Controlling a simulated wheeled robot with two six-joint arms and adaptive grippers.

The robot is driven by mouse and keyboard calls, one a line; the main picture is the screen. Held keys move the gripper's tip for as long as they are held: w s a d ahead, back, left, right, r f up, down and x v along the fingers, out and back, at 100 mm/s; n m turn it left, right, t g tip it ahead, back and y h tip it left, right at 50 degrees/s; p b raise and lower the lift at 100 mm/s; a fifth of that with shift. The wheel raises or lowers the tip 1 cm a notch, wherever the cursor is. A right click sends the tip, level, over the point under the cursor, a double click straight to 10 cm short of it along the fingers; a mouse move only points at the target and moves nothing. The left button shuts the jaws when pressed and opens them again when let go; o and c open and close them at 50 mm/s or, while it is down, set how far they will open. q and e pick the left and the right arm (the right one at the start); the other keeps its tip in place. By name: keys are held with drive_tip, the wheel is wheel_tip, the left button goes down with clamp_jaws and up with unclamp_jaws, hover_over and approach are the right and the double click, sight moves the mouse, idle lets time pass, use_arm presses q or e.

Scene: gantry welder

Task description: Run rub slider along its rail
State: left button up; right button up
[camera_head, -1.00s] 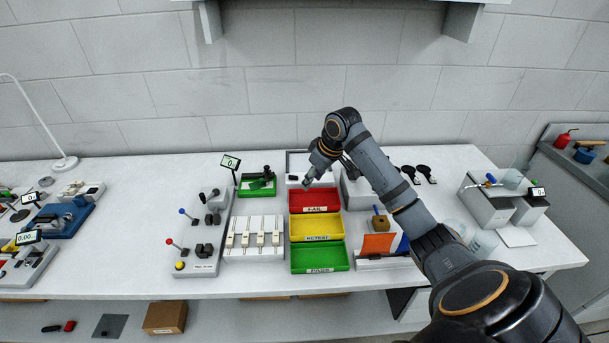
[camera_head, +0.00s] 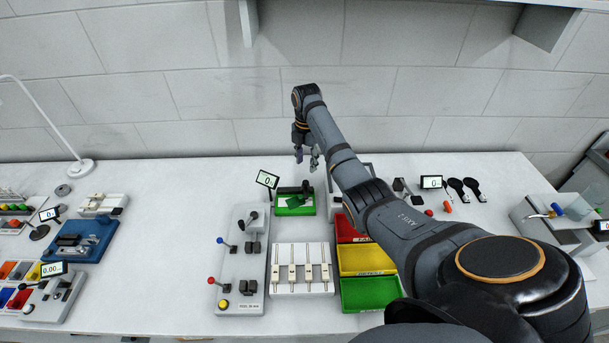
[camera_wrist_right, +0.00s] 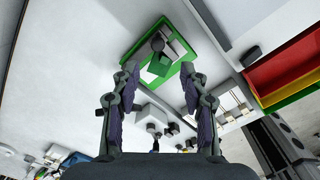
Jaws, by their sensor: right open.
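A small green-based fixture (camera_head: 296,209) with a dark slider (camera_head: 305,188) lying across it stands towards the back of the bench; I take this for the rub slider and its rail. A small display (camera_head: 267,179) reading 0 stands at its left. My right gripper (camera_head: 306,160) is open and empty, with its fingers pointing down above the fixture's back side, apart from it. My left gripper is not in view.
Red (camera_head: 352,229), yellow (camera_head: 368,259) and green (camera_head: 370,293) bins stand to the right, partly under my right arm. A grey lever panel (camera_head: 239,270) and a white rack (camera_head: 302,278) stand in front. Bare bench lies left of the lever panel.

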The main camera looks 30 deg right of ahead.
sight(305, 181)
drive_tip(key=f, duration=0.4)
drive_tip(key=f+p, duration=0.1)
drive_tip(key=f, duration=0.2)
drive_tip(key=shift+w+f, duration=0.1)
drive_tip(key=shift+w, duration=0.15)
drive_tip(key=shift+f, duration=0.7)
drive_tip(key=c, duration=0.9)
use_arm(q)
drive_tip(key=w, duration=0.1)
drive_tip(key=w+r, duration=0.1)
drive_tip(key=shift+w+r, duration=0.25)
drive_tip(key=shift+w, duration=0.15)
use_arm(e)
clamp_jaws()
